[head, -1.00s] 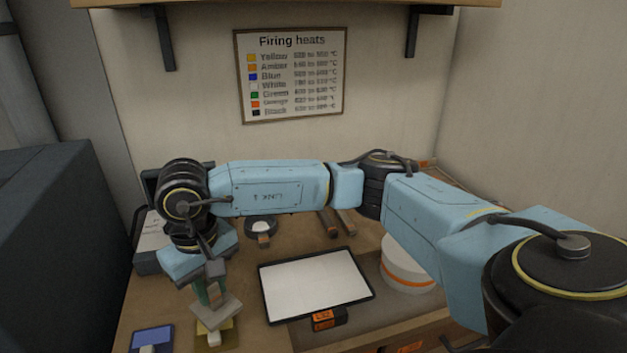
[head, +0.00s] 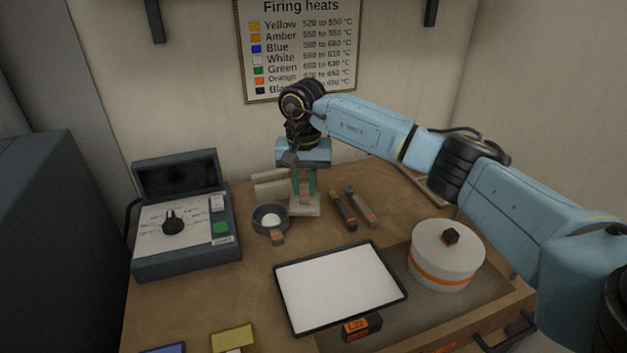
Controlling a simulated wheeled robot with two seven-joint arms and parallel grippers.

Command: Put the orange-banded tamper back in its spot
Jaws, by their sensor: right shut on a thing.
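My right gripper (head: 305,203) is at the back of the bench, pointing down in front of the wall. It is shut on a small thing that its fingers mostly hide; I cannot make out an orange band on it. A pale beige block or rack (head: 268,187) stands just left of the gripper; I cannot tell whether they touch. Two stick-like tools, a left one (head: 342,208) and a right one (head: 361,207), lie to the right of the gripper. The left tool has a brownish-orange end. My left gripper is not in view.
A dark round dish (head: 270,217) with white contents sits front-left of the gripper. A control box (head: 187,233) stands left. A white panel in a black tray (head: 338,285), an orange-banded round container (head: 446,262) and a yellow pad (head: 232,338) are nearer. Bench between box and tray is clear.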

